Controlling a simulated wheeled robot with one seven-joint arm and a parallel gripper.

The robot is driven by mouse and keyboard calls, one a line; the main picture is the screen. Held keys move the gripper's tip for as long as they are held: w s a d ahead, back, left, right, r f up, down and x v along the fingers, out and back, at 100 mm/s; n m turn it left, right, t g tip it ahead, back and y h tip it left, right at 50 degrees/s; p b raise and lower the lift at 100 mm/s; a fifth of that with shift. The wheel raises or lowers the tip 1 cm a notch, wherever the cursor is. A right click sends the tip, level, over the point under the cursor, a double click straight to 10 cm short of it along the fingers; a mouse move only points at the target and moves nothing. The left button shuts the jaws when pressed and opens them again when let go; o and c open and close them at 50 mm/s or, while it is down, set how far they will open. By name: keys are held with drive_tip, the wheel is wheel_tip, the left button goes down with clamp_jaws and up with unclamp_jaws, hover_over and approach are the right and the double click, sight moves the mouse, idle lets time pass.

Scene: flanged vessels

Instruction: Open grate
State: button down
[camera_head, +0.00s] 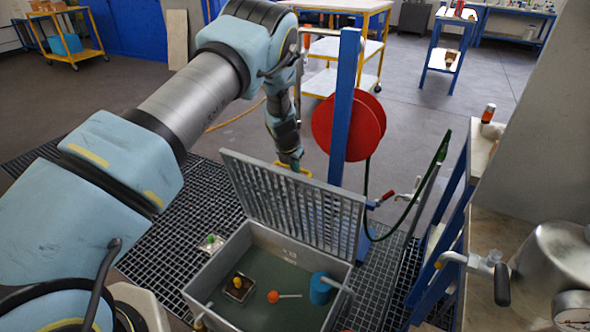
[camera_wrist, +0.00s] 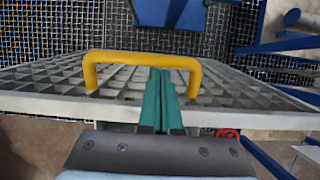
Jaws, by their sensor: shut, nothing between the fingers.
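The grey slatted grate (camera_head: 262,191) stands raised and tilted up from the far edge of the open grey vessel (camera_head: 218,263). The vessel's inside is in plain view. A yellow handle (camera_wrist: 140,57) is fixed to the grate (camera_wrist: 50,85) near its edge, as the wrist view shows. My gripper (camera_wrist: 162,72) has its teal fingers shut together and empty, lying within the handle's span with the tips at its crossbar. Whether they touch the bar cannot be told. In the head view my gripper (camera_head: 293,164) is behind the grate's upper edge.
In the vessel are a blue cylinder (camera_head: 320,288), an orange ball with a rod (camera_head: 273,297) and a small box with a yellow knob (camera_head: 239,286). A blue post (camera_head: 344,105) with a red reel (camera_head: 370,126) stands close right of my arm. Metal floor grating surrounds the vessel.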

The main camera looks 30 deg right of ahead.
drive_tip(key=shift+d+r, duration=0.1)
idle(0.3)
drive_tip(key=b+v, duration=0.1)
drive_tip(key=v, duration=0.9)
drive_tip(key=shift+b, duration=0.4)
drive_tip(key=shift+a+r, duration=0.3)
drive_tip(key=shift+a, duration=0.05)
drive_tip(key=a+r+m+y, duration=0.1)
drive_tip(key=a+r+m, duration=0.4)
drive_tip(key=a, duration=0.7)
drive_tip(key=a+r+m, duration=0.4)
drive_tip(key=a+m, duration=0.1)
drive_tip(key=a, duration=0.8)
drive_tip(key=s+a+r+m+y, duration=0.1)
drive_tip(key=s+a+r+m, duration=0.1)
drive_tip(key=s+a+m, duration=0.4)
drive_tip(key=s+a+r+m+y, duration=0.1)
drive_tip(key=s+a+r+m, duration=0.2)
drive_tip(key=s+a+m, duration=0.4)
drive_tip(key=a+m, duration=0.2)
drive_tip(key=a, duration=0.6)
drive_tip(key=shift+s+a, duration=0.15)
drive_tip(key=shift+s, duration=0.15)
drive_tip(key=shift+r, duration=0.1)
